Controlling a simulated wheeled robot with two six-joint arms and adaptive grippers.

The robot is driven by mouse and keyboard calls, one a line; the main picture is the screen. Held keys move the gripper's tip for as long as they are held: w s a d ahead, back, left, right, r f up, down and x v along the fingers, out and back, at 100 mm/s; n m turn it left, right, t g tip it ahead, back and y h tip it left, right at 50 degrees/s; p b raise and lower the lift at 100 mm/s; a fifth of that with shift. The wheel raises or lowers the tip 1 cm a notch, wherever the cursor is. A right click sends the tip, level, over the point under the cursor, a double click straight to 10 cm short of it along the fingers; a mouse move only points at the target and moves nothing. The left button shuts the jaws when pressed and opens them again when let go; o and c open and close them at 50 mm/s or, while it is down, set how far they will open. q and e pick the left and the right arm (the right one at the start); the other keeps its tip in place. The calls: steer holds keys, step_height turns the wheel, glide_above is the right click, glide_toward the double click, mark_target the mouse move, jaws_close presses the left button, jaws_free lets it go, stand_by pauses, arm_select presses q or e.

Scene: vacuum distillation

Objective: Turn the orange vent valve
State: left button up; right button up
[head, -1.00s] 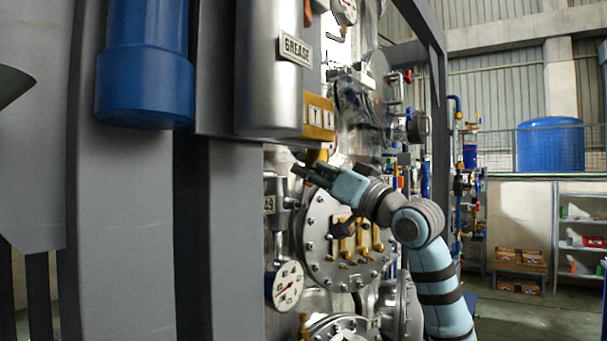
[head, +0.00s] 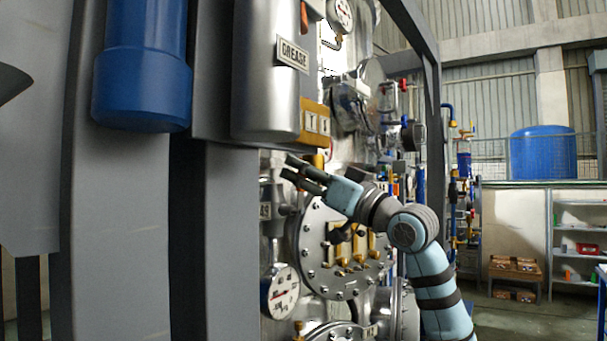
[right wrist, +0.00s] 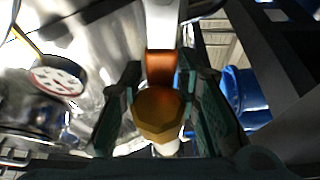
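The orange vent valve shows in the right wrist view as an orange-brown faceted knob (right wrist: 158,112) on a copper-coloured stem. My right gripper (right wrist: 160,115) has one dark finger on each side of the knob, and the knob sits between them. The fingers look parted, with no clear grip on it. In the head view the right gripper (head: 288,170) reaches left below the grease tank, its two fingers apart. I cannot clearly pick out the knob in the head view.
The grey grease tank (head: 262,70) hangs just above the right gripper. A bolted round flange (head: 312,255) with brass fittings and a pressure gauge (head: 281,292) are below it. A blue cylinder (head: 140,75) and grey posts fill the left. Open floor lies at the right.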

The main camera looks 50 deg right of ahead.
steer(key=shift+w+f, duration=0.1)
steer(key=shift+w, duration=0.05)
steer(key=shift+r, duration=0.25)
step_height(320, 180, up, 9)
steer(key=shift+w+a+f, duration=0.1)
steer(key=shift+f, duration=0.05)
steer(key=shift+r, duration=0.45)
steer(key=shift+s, duration=0.2)
steer(key=shift+w+f, duration=0.1)
